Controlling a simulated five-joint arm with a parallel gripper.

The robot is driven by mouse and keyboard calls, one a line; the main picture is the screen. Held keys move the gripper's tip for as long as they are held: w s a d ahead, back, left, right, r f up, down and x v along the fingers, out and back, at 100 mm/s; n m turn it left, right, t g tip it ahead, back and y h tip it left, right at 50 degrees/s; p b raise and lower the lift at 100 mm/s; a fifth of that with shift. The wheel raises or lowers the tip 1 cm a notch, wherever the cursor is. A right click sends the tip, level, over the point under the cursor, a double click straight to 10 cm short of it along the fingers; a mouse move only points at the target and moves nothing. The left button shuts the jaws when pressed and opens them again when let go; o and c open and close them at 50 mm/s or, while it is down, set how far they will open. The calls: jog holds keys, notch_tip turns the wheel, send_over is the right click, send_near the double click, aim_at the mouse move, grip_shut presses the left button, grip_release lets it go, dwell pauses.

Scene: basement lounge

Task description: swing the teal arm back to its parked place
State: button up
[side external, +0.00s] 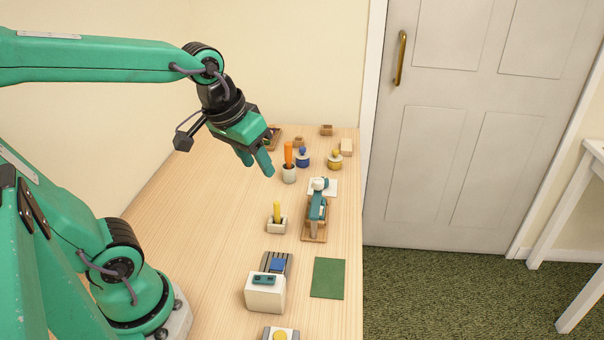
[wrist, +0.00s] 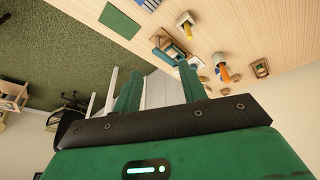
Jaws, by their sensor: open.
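A small teal arm (side external: 317,205) lies along a wooden base (side external: 314,232) on the table, with a pale round part (side external: 319,184) at its far end over a white pad (side external: 331,190). The teal arm also shows in the wrist view (wrist: 172,50), partly cut off behind a finger. My gripper (side external: 257,164) is open and empty, in the air above the table, up and to the left of the teal arm in the side view. In the wrist view my gripper's fingers (wrist: 160,72) stand apart with nothing between them.
A cup with an orange thing (side external: 289,174), a holder with a yellow stick (side external: 277,223), a white box (side external: 265,293) and a green mat (side external: 328,278) stand near. Blue and yellow knobbed pieces (side external: 304,160) and small wooden boxes are at the back. The table's left side is clear.

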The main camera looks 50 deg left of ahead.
jog(key=w+f+n+g, duration=0.2)
jog(key=w+f+n, duration=0.1)
jog(key=w, duration=0.5)
jog(key=n+g, duration=0.2)
jog(key=n, duration=0.2)
send_over(316, 203)
notch_tip(316, 203, down, 7)
jog(key=shift+r, duration=0.1)
jog(key=shift+f, duration=3.95)
jog(key=shift+c, duration=0.2)
grip_shut()
